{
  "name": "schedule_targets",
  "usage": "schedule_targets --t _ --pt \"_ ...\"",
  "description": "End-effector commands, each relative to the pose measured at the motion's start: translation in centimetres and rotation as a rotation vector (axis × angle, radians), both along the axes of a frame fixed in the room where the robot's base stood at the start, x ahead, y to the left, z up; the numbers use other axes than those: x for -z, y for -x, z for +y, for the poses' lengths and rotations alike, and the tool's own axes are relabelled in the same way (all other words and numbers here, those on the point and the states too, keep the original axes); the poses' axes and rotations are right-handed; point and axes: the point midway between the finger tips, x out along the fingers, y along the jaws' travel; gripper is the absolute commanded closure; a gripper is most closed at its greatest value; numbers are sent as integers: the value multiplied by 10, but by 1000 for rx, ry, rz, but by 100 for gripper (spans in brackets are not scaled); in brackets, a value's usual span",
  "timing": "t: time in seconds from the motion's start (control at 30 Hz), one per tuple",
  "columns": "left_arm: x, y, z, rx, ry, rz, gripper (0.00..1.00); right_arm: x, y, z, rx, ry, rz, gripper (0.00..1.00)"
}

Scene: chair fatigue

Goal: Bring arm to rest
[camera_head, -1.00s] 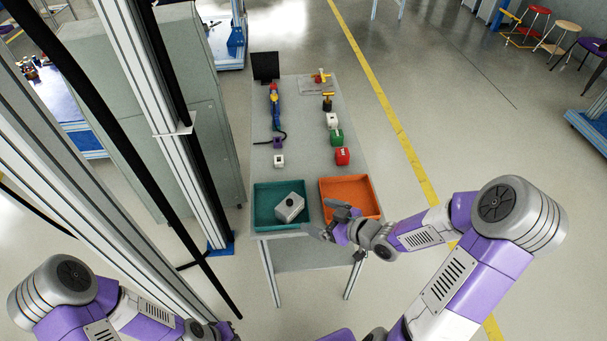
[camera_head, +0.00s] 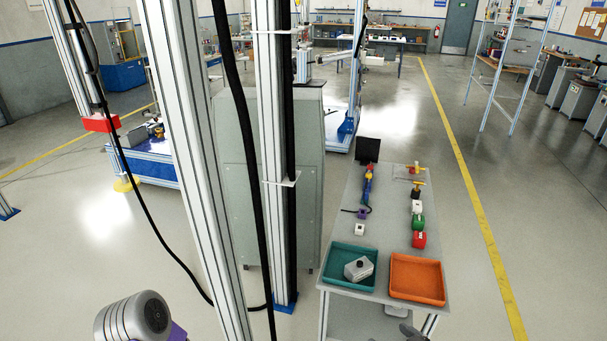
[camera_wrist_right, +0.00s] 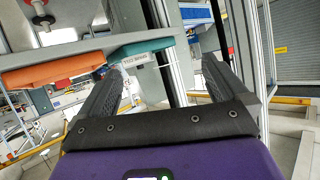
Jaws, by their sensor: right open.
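My right gripper shows in the right wrist view (camera_wrist_right: 160,88), its two black fingers spread apart with nothing between them. It is low, looking up at the orange tray (camera_wrist_right: 55,70) and the teal tray (camera_wrist_right: 145,46) from below their rims. In the head view only a small dark piece, probably of my right gripper (camera_head: 412,332), shows at the bottom edge in front of the table. My left arm shows only as a grey and purple joint at the bottom left; its gripper is out of frame.
Red, green and white blocks stand behind. Aluminium posts (camera_head: 272,150) rise on the left. Floor right of the table is clear.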

Motion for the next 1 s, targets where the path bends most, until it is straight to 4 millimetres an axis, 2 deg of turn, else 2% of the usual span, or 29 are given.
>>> schedule_targets --t 0.17,0.33,0.47,0.6,0.7,0.8,1.0 --pt "1 -2 0 0 -1 -3 100 38 3 26 48 -94 169 0" --pt "0 -1 0 0 0 -2 100 85 20 58 104 -168 400 0" --pt "1 -1 0 -1 0 -2 100 135 56 93 159 -195 666 0" --pt "1 -1 0 0 0 -2 100 180 107 118 240 -160 941 0" --pt "1 -1 0 -1 0 -2 100 197 134 125 292 -126 1064 0" --pt "0 -1 0 -1 0 -2 100 205 150 127 324 -102 1129 0" --pt "0 -1 0 0 0 -2 100 207 154 127 336 -96 1146 0"
